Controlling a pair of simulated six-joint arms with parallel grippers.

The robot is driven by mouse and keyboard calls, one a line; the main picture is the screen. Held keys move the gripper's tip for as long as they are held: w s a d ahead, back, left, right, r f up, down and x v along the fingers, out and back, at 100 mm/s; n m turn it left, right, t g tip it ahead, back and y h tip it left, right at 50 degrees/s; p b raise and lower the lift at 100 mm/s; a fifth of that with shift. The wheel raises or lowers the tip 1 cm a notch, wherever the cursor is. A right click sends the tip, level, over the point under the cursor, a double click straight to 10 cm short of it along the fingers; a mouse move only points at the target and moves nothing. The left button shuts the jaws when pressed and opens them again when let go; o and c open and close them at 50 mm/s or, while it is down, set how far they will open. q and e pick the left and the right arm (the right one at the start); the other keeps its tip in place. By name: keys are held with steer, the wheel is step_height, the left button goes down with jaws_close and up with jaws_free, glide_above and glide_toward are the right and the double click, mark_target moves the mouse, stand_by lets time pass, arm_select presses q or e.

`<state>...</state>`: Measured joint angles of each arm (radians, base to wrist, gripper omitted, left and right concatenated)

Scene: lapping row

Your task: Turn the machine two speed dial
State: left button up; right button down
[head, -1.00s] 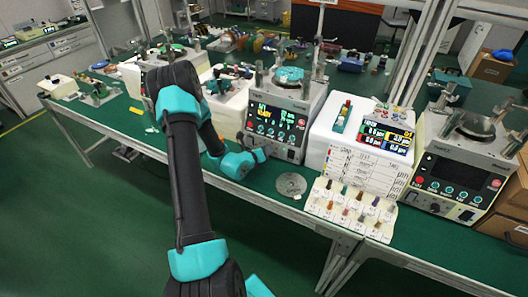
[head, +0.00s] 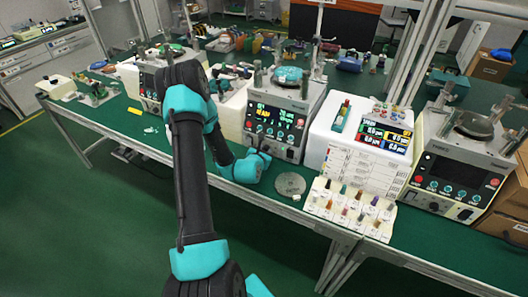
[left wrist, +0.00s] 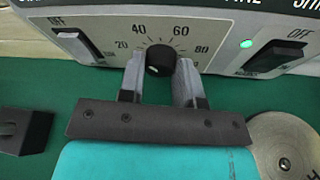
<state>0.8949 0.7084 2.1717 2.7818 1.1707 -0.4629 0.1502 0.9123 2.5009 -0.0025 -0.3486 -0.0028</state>
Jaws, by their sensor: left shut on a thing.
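The machine with the lit display (head: 272,118) stands mid-bench in the head view. Its black speed dial (left wrist: 160,57) sits on a front panel (left wrist: 215,42) marked 20, 40, 60 and 80 in the left wrist view. My left gripper (head: 266,158) is at the lower front of this machine. In the left wrist view its two grey fingers (left wrist: 160,68) stand on either side of the dial, shut on it. In the head view the gripper hides the dial. My right gripper is not in view.
A metal disc (head: 291,184) lies on the green bench right of the gripper. A white block of coloured pegs (head: 347,216) and a white panel box (head: 352,172) stand further right, beside another machine (head: 462,165).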

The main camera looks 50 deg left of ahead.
arm_select(q)
steer(key=shift+m+y, duration=0.3)
steer(key=shift+m, duration=0.2)
steer(key=o, duration=0.9)
steer(key=shift+d, duration=0.1)
